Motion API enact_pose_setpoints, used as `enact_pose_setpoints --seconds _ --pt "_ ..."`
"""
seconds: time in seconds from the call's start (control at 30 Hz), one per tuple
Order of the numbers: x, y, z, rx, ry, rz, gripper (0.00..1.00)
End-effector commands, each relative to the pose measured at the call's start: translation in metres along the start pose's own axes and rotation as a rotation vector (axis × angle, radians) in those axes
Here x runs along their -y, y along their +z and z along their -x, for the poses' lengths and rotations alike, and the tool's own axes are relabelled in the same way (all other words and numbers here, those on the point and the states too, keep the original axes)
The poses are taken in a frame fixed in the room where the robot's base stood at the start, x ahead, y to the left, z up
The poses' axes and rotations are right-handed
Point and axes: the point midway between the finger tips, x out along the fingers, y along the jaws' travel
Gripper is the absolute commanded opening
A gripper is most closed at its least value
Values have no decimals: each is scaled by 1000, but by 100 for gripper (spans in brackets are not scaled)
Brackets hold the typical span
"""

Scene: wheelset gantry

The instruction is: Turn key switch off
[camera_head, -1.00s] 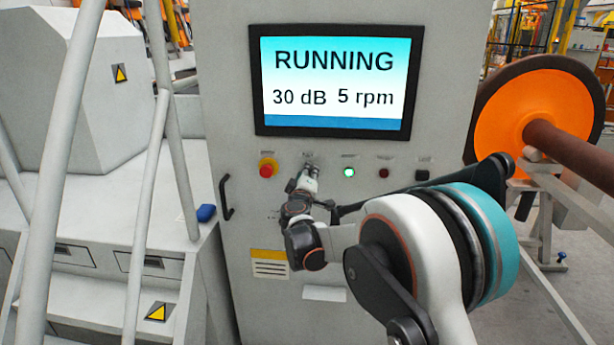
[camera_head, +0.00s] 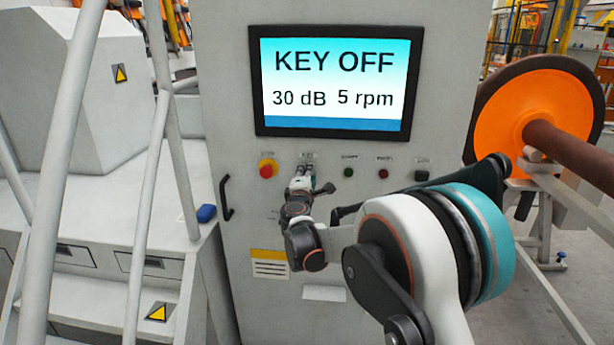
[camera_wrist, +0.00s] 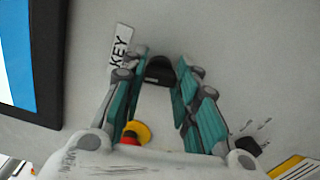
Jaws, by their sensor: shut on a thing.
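The cabinet screen (camera_head: 333,80) reads "KEY OFF", "30 dB" and "5 rpm". My gripper (camera_head: 305,172) is at the key switch, in the row of controls below the screen, and mostly hides it in the head view. In the wrist view the dark key switch (camera_wrist: 160,72) sits between the fingertips of my gripper (camera_wrist: 163,78), near the "KEY" label (camera_wrist: 121,45). The fingers are shut on the key switch. The wrist view shows the gripper rolled relative to the label.
A red emergency button (camera_head: 267,168) on a yellow base is left of my gripper. An unlit green button (camera_head: 348,172), a dark red button (camera_head: 383,173) and a black switch (camera_head: 421,175) are to the right. A black door handle (camera_head: 226,198) juts out at left.

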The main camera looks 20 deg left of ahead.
Motion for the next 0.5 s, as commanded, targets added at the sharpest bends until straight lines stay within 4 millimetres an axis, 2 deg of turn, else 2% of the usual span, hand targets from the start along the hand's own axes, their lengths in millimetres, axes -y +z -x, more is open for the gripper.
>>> enact_pose_setpoints --seconds 0.2,0.5 --pt "0 0 0 -1 0 172 4" --pt "0 0 0 -1 0 328 4"
